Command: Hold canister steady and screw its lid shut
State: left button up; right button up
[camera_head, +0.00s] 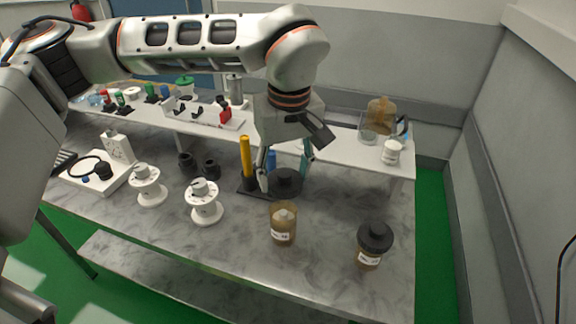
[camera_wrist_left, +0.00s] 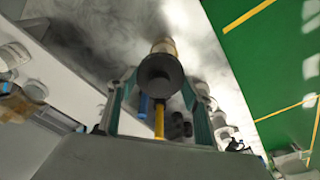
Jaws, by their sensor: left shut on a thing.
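An amber canister (camera_head: 283,228) with a white label stands upright on the marble table, its top open, with something pale inside. A round black lid (camera_head: 285,183) is held above the table, just behind the canister and apart from its rim as far as I can tell. My left gripper (camera_head: 285,170) is shut on this lid, pointing down. In the left wrist view the lid (camera_wrist_left: 160,76) sits between the two green fingers, with the canister (camera_wrist_left: 164,47) beyond it. My right gripper is not in view.
Another amber canister with a black lid (camera_head: 374,240) stands to the right, near the table edge. A yellow cylinder (camera_head: 247,157) stands left of the gripper. White spools (camera_head: 205,203) stand further left. A raised white shelf (camera_head: 345,150) runs behind.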

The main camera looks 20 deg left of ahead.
aim_at(283, 181)
pick_arm(q)
jog(key=shift+s+a, duration=0.2)
dwell(0.3)
jog(key=shift+p, duration=0.3)
jog(key=shift+f+b, duration=1.15)
jog(key=shift+f, duration=1)
jog(key=shift+f+b, duration=0.45)
jog(key=shift+f, duration=0.7)
jog(key=shift+f, duration=0.15)
jog(key=shift+f, duration=0.1)
